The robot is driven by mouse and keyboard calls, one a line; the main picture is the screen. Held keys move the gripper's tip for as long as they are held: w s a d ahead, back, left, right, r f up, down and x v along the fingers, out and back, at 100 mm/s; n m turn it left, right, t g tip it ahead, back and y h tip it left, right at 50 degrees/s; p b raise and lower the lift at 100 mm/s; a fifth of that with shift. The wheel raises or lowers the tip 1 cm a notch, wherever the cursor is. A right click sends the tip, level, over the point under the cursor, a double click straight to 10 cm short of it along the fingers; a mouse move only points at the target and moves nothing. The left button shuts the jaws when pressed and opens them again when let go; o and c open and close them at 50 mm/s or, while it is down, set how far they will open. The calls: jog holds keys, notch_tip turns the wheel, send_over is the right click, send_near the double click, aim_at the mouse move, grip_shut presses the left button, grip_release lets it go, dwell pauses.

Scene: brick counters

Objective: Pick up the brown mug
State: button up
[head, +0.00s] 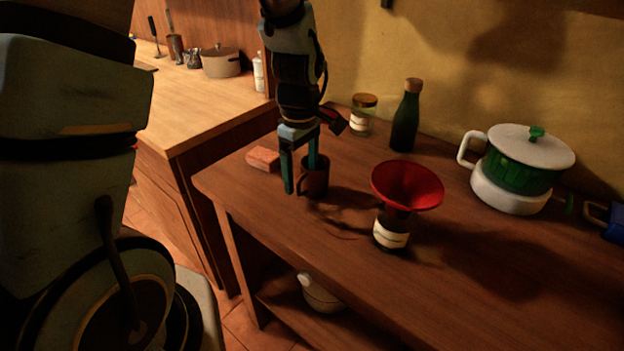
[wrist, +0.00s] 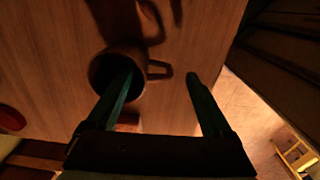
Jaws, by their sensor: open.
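The brown mug (head: 316,182) stands upright on the wooden table, and its handle shows on its left side. My gripper (head: 301,178) points down at it with two green fingers spread apart. In the wrist view the mug (wrist: 101,72) is seen from above, with its handle to the right. There my gripper (wrist: 161,77) has one finger over or inside the mug's opening and the other beyond the handle, so the near wall and handle lie between them. Nothing is clamped. The depth of the finger in the mug cannot be told.
A red funnel (head: 407,184) on a labelled jar (head: 391,230) stands right of the mug. A sponge-like brick (head: 263,159) lies to the left. A lidded jar (head: 363,115), green bottle (head: 405,120) and green-white pot (head: 518,168) stand behind. The table's front right is clear.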

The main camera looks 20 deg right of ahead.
aim_at(303, 196)
jog(key=shift+d+f+p, duration=0.2)
jog(key=shift+f+p, duration=0.45)
jog(key=shift+f, duration=1.55)
grip_shut()
